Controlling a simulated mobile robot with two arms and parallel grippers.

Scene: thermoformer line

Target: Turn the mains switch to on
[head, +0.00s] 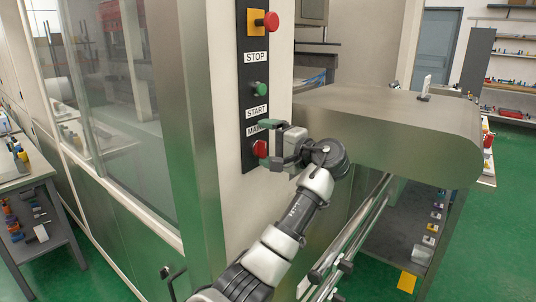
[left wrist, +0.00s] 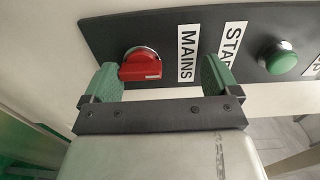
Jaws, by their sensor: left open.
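The mains switch is a red rotary knob (head: 260,149) low on a dark vertical control strip (head: 250,97) on the machine's corner post. Its MAINS label is partly hidden by my gripper in the head view. My left gripper (head: 269,142) is open at the switch, its green-padded fingers above and below the knob. In the left wrist view the red knob (left wrist: 140,66) shows between the spread fingers of my left gripper (left wrist: 160,77), closer to the left finger. The MAINS label (left wrist: 187,53) is beside it. I cannot tell whether a finger touches the knob. My right gripper is out of view.
A green START button (head: 260,88) and a red STOP button (head: 270,22) on yellow sit above the switch on the strip. A rounded metal conveyor housing (head: 400,125) stands to the right of my gripper. A glazed machine door (head: 125,100) is at left.

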